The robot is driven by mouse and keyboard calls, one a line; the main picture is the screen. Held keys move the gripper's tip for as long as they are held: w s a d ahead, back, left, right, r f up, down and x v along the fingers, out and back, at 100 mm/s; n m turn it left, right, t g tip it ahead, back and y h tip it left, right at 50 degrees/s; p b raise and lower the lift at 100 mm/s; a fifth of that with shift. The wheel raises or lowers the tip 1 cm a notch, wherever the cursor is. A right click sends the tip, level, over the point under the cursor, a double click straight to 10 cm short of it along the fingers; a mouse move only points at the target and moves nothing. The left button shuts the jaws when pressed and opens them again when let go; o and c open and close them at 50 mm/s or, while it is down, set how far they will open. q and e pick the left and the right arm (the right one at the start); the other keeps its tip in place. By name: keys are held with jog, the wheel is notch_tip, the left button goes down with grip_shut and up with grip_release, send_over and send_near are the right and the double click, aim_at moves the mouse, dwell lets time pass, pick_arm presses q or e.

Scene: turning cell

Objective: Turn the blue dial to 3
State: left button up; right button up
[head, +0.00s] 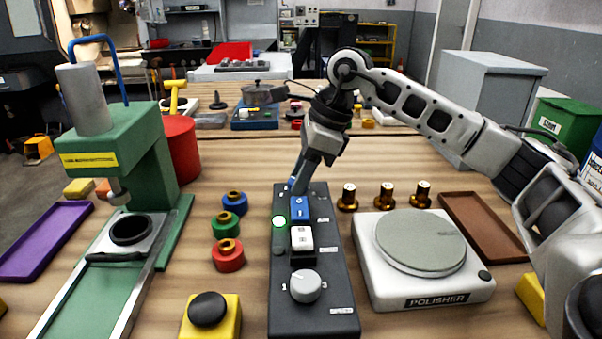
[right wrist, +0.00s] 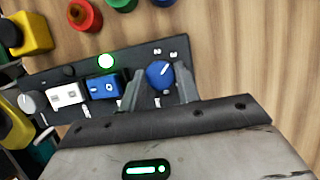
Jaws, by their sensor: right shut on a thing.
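The blue dial (right wrist: 160,74) sits at the far end of the dark control panel (head: 340,290) and shows between the two fingers of my right gripper (right wrist: 158,82) in the right wrist view. The fingers are shut on it from both sides. Its white pointer line slants to the upper right in that view. Small white marks lie around it, too small to read. In the head view my right gripper (head: 300,183) reaches down to the panel's far end and mostly hides the dial. My left gripper is not in view.
The panel also carries a blue switch (head: 299,209), a white switch (head: 301,238), a lit green lamp (head: 279,222) and a light grey dial (head: 305,286). A polisher (head: 425,285) stands to the right, coloured rings (head: 228,255) and a green press (head: 125,150) to the left.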

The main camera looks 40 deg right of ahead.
jog(key=o, duration=1)
jog(key=shift+r, duration=0.1)
jog(key=p+v, duration=0.1)
jog(key=v, duration=1.5)
jog(key=shift+a, duration=0.1)
